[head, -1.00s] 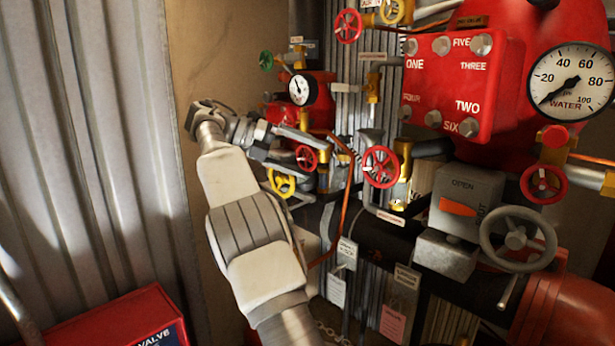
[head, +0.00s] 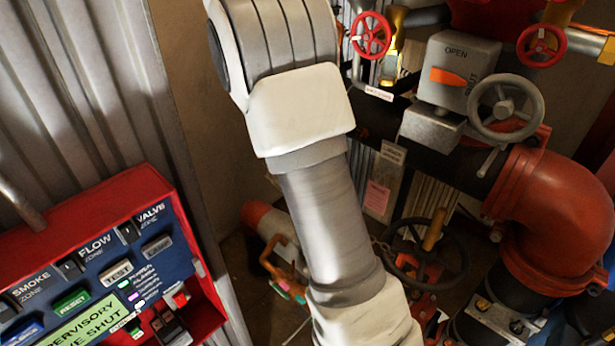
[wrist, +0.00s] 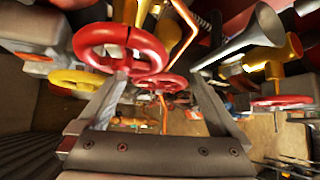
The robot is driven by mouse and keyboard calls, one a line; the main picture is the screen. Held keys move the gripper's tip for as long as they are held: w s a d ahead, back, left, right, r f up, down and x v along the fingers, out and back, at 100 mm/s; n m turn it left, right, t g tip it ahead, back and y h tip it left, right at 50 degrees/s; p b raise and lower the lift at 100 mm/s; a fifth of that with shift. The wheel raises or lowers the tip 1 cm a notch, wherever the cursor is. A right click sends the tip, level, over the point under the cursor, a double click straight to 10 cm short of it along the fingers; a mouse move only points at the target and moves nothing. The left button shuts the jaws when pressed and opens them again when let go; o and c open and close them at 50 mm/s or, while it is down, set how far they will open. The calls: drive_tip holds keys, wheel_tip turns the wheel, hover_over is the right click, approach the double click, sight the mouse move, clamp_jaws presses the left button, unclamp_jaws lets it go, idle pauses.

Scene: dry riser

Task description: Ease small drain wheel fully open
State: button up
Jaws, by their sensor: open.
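Several small handwheels show, and I cannot read a label that marks one as the drain wheel. In the wrist view a red wheel (wrist: 120,48) is close, near the left finger's tip. A second red wheel (wrist: 160,82) lies farther off, in line with the gap between the fingers. A yellow wheel (wrist: 77,80) is left of the left finger. My gripper (wrist: 158,80) is open, with nothing held between its fingers. In the head view a red wheel (head: 371,35) shows right of my arm; my gripper is out of that frame.
In the head view a grey handwheel (head: 505,107) stands by the OPEN/SHUT indicator box (head: 458,70). A dark handwheel (head: 425,262) is low behind my arm. A red alarm panel (head: 110,265) stands at lower left. A grey horn-shaped fitting (wrist: 245,35) is near the right finger.

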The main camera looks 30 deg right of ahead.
drive_tip(key=m+t+y, duration=0.1)
drive_tip(key=t, duration=0.1)
drive_tip(key=m+t, duration=0.1)
drive_tip(key=t, duration=0.2)
drive_tip(key=shift+s+m+y, duration=0.1)
drive_tip(key=shift+m+y, duration=0.3)
drive_tip(key=m+t, duration=0.1)
drive_tip(key=t, duration=0.1)
drive_tip(key=m+t+y+b, duration=0.1)
drive_tip(key=m+t, duration=0.1)
drive_tip(key=t, duration=0.1)
drive_tip(key=shift+f, duration=0.15)
drive_tip(key=m+t+b, duration=0.1)
drive_tip(key=t+b, duration=0.1)
drive_tip(key=shift+f+b, duration=0.1)
drive_tip(key=shift+b, duration=0.2)
drive_tip(key=m+t+b, duration=0.1)
drive_tip(key=b, duration=0.2)
drive_tip(key=shift+f, duration=0.15)
drive_tip(key=t+b, duration=0.1)
drive_tip(key=b, duration=0.3)
drive_tip(key=shift+m+h, duration=0.3)
drive_tip(key=shift+m, duration=0.1)
drive_tip(key=m+t+b, duration=0.1)
drive_tip(key=b, duration=0.5)
drive_tip(key=shift+t, duration=0.3)
